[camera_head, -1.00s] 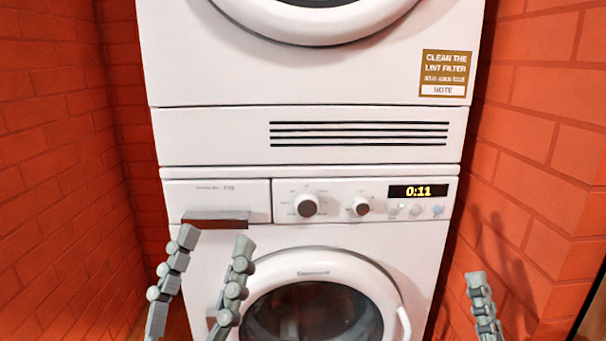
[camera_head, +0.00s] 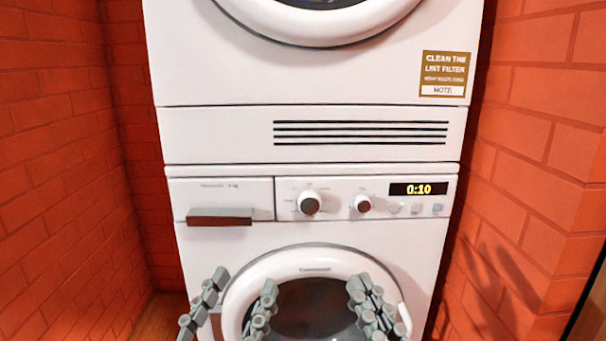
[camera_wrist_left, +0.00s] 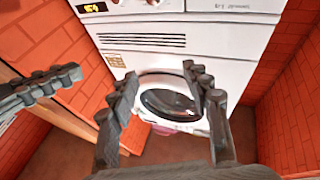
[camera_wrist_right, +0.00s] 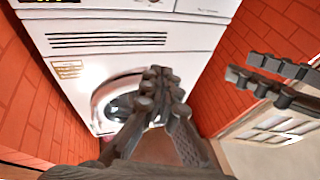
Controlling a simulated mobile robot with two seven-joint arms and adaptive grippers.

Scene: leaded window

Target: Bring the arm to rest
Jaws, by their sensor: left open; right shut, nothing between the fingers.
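My left gripper (camera_head: 240,283) is open and empty at the lower left in the head view, in front of the lower machine's left side. Its two spread fingers also show in the left wrist view (camera_wrist_left: 162,85). My right gripper (camera_head: 365,292) is shut and empty in front of the round door of the lower machine. Its fingers meet in the right wrist view (camera_wrist_right: 160,82). Both grippers are apart from each other, with a gap between them in the head view.
The lower white machine (camera_head: 220,255) has a drawer with a brown handle (camera_head: 220,217), two knobs and a display (camera_head: 418,189) reading 0:10. Another white machine (camera_head: 210,60) is stacked above it. Orange brick walls (camera_head: 50,150) stand close on both sides.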

